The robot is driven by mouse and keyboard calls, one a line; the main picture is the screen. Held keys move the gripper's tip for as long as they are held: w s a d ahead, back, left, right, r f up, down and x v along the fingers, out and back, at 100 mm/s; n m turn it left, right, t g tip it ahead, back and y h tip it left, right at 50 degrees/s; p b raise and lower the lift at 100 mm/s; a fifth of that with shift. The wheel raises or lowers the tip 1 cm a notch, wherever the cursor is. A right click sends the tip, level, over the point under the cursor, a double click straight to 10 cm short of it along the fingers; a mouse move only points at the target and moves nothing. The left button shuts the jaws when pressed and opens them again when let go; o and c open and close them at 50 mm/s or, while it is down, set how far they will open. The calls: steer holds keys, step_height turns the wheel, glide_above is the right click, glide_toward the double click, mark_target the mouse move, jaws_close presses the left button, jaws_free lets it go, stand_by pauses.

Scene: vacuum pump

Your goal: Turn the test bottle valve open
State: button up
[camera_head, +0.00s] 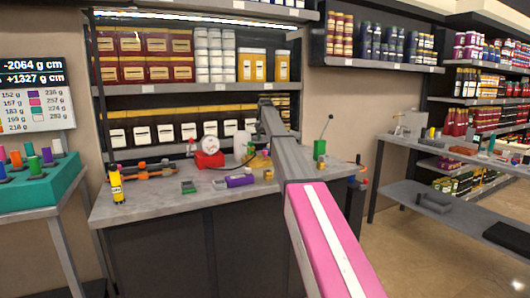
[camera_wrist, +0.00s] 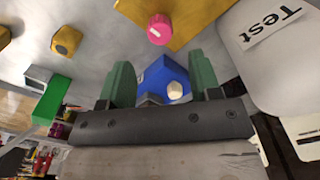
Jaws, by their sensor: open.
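A white bottle (camera_wrist: 275,60) labelled "Test" fills the upper right of the wrist view. A pink knob (camera_wrist: 159,28) with a white line sits on a yellow block (camera_wrist: 188,14) at the top. I cannot tell for certain which part is the bottle's valve. My gripper (camera_wrist: 161,75) is open, with its two green fingers apart and nothing held between them. A blue block (camera_wrist: 155,72) with a pale round knob (camera_wrist: 175,90) shows in the gap between the fingers, seemingly beyond them. In the head view my arm hides the gripper and part of the bench around it.
Stocked shelves (camera_head: 180,88) stand close behind. A green block (camera_wrist: 53,99) is at left in the wrist view. The bench's front left is mostly clear.

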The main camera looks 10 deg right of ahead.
mark_target(265, 153)
step_height(265, 153, down, 7)
steer(key=shift+f, duration=0.1)
steer(key=shift+c, duration=0.4)
steer(key=c, duration=0.9)
